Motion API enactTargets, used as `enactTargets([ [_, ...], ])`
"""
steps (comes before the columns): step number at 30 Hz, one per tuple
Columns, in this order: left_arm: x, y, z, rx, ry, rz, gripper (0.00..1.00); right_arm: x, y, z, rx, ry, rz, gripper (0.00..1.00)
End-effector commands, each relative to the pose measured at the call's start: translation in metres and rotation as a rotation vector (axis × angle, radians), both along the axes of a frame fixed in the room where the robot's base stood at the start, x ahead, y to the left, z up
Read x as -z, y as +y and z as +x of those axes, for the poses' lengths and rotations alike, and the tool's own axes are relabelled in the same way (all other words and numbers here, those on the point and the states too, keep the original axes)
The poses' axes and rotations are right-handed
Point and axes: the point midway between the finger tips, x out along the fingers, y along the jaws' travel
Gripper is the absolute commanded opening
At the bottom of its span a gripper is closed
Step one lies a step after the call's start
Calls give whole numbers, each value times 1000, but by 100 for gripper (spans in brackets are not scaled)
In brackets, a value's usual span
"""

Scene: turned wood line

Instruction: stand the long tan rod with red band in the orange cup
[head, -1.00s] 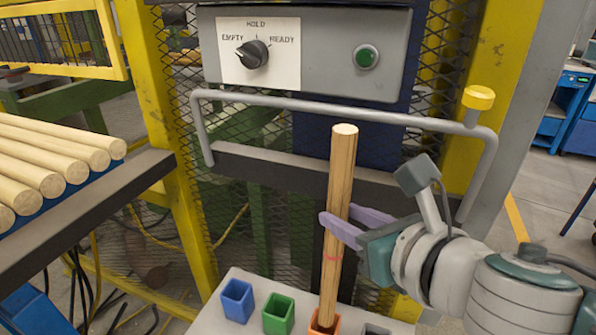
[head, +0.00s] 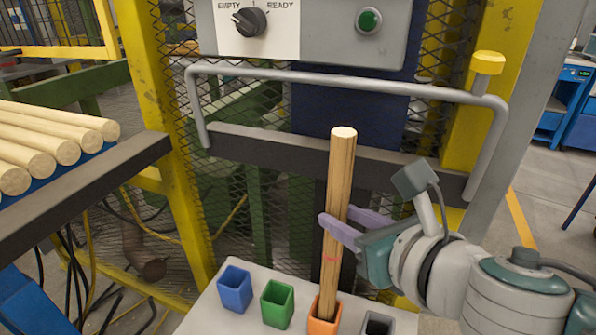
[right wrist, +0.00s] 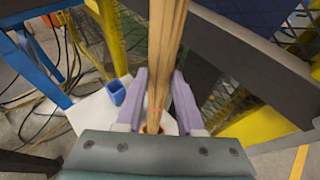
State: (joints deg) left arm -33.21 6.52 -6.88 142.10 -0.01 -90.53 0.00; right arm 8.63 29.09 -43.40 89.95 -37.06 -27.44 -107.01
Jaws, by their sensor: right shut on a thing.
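The long tan rod with a red band (head: 338,190) stands nearly upright, leaning slightly, with its lower end inside the orange cup (head: 323,326). In the right wrist view the rod (right wrist: 165,50) runs between the purple fingers down to the orange cup, which is mostly hidden there. My right gripper (head: 346,226) is shut on the rod just above the red band. Whether the rod's end rests on the cup's bottom is hidden. My left gripper is not in view.
A blue cup (head: 235,291), a green cup (head: 277,305) and a grey cup (head: 377,325) stand beside the orange one on a pale board (head: 205,318). A grey rail (head: 340,107) spans behind the rod. Several pale rods (head: 50,140) lie on a rack at left.

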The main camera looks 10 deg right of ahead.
Motion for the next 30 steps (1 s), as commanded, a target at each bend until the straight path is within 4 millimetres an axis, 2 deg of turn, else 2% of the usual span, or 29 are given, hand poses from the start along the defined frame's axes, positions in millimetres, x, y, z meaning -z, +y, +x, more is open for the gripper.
enactTargets([
  [21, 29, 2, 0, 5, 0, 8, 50, 32, 0, 0, -1, -2, 1, 0],
  [30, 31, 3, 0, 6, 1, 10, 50, 35, 0, 0, -1, -2, 1, 0],
])
